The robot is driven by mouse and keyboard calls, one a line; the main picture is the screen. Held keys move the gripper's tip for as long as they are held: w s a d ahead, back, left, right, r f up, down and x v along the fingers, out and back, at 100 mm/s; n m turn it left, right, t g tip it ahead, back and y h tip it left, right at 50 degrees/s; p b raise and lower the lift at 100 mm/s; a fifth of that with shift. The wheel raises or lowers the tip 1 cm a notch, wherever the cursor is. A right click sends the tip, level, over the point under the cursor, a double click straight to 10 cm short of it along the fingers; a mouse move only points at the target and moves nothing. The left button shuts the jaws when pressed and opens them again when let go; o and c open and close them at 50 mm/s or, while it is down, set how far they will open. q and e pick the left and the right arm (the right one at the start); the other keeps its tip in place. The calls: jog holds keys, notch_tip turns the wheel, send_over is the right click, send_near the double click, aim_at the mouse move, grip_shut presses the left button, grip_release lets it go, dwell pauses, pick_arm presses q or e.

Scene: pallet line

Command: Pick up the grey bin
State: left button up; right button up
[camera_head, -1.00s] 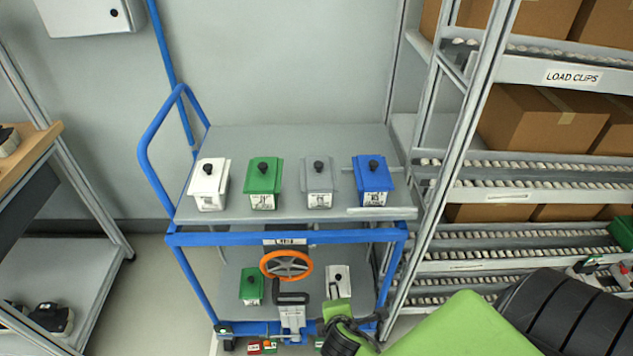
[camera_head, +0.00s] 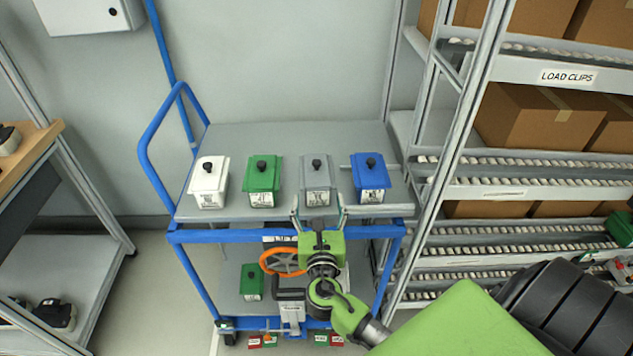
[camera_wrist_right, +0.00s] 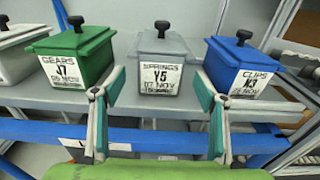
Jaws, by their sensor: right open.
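The grey bin (camera_head: 317,178) stands upright on the top shelf of the blue cart, between a green bin (camera_head: 262,179) and a blue bin (camera_head: 370,177). It has a black knob on its lid. In the right wrist view the grey bin (camera_wrist_right: 161,72) carries a label reading "SPRINGS Y5". My right gripper (camera_head: 319,215) is open and empty at the shelf's front edge, just in front of the grey bin. In the wrist view its fingers (camera_wrist_right: 160,88) stand apart to either side of the grey bin's front. My left gripper is not in view.
A white bin (camera_head: 209,182) stands at the left of the cart's top shelf (camera_head: 240,212). An orange handwheel (camera_head: 272,262) sits below the shelf. A roller rack (camera_head: 520,185) with cardboard boxes stands close at the right. The shelf behind the bins is clear.

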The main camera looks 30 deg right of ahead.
aim_at(318, 196)
jog(key=x, duration=0.4)
jog(key=shift+w+d+r+p, duration=0.1)
jog(key=shift+w+d+p, duration=0.2)
jog(key=shift+w, duration=0.1)
jog(key=x, duration=0.4)
jog(key=shift+w, duration=0.2)
jog(key=shift+s, duration=0.1)
jog(key=c, duration=1.8)
jog(key=shift+o, duration=0.2)
jog(key=shift+r+p, duration=0.15)
jog(key=shift+p, duration=0.15)
